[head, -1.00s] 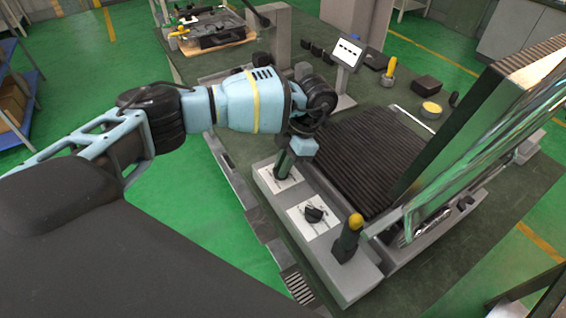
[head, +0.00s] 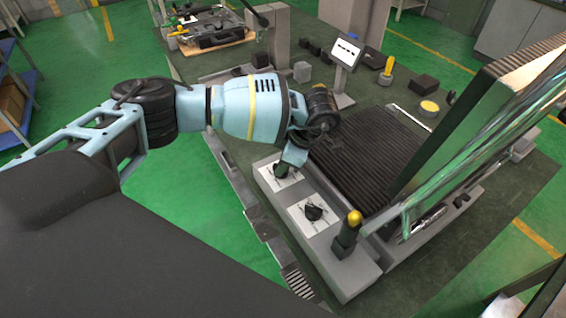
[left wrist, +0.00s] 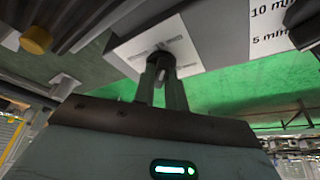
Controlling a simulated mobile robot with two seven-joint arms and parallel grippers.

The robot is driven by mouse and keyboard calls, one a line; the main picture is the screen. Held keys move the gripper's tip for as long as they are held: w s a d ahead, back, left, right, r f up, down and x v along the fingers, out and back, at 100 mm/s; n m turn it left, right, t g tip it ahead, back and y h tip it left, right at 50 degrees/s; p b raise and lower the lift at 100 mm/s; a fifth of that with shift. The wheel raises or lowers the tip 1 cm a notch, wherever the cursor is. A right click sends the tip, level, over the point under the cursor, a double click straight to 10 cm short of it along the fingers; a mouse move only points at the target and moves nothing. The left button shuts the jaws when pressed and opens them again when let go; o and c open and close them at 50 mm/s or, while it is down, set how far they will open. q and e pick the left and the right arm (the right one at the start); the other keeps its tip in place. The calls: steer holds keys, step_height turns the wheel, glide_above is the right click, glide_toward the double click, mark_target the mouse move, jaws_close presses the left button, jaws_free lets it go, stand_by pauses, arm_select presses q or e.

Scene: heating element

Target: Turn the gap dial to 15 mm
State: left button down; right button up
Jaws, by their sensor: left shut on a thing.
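My left gripper (head: 284,172) reaches down onto the far white dial plate (head: 268,181) of the grey control strip. In the left wrist view its two fingers (left wrist: 161,80) close on a dark knob (left wrist: 161,58) on a plate with tick marks. The gripper hides most of this knob in the head view. A second black dial (head: 314,212) sits on the nearer white plate, untouched. In the left wrist view a plate marked 10 mm and 5 mm (left wrist: 265,25) lies beside the held knob, with a dark knob cut off at the right edge. My right gripper is not visible.
A black lever with a yellow top (head: 347,235) stands at the strip's near end. A ribbed dark bed (head: 370,160) and a tall tilted panel (head: 480,125) lie to the right. A small screen (head: 347,51) stands behind. Green floor is clear at left.

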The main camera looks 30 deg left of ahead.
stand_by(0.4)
arm_select(q)
steer(key=c, duration=1.4)
jaws_free()
steer(key=shift+c, duration=0.2)
steer(key=v, duration=0.8)
steer(key=shift+f, duration=0.1)
